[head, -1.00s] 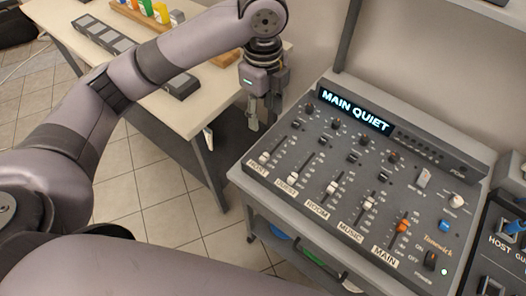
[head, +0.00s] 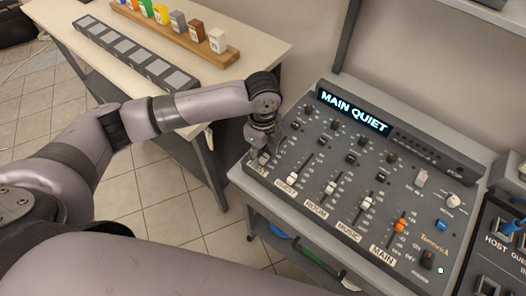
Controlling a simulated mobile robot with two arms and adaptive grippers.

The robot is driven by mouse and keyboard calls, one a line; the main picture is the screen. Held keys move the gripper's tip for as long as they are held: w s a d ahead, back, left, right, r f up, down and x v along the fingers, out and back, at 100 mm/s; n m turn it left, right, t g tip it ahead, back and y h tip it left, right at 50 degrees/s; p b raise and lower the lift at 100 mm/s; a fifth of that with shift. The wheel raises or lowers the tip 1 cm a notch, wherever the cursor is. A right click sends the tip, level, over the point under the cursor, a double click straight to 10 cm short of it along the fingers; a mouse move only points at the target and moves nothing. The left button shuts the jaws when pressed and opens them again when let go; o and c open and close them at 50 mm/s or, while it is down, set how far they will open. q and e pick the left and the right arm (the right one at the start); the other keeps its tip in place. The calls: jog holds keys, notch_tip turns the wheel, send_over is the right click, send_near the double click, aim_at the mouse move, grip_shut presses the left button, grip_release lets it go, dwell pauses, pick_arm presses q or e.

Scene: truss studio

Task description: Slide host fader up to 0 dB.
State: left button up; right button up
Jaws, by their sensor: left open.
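The grey audio mixer (head: 330,220) stands on a stand at the right, with a row of labelled faders. The host fader's light cap (head: 264,159) is at the left end, low in its slot near the HOST label (head: 257,169). My left gripper (head: 268,148) is open, pointing down over the host channel, with its fingertips close to the cap. The gripper covers much of the host slot. I cannot tell whether the fingers touch the cap. My right gripper is not in view.
The guest (head: 292,180), room (head: 330,188), music (head: 366,203) and orange main (head: 399,226) faders stand to the right. The display (head: 354,111) reads MAIN QUIET. A wooden table (head: 262,50) with coloured blocks is at the back left.

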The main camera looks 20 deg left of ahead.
pick_arm(q)
jog(key=shift+f, duration=0.4)
grip_shut()
dwell(0.4)
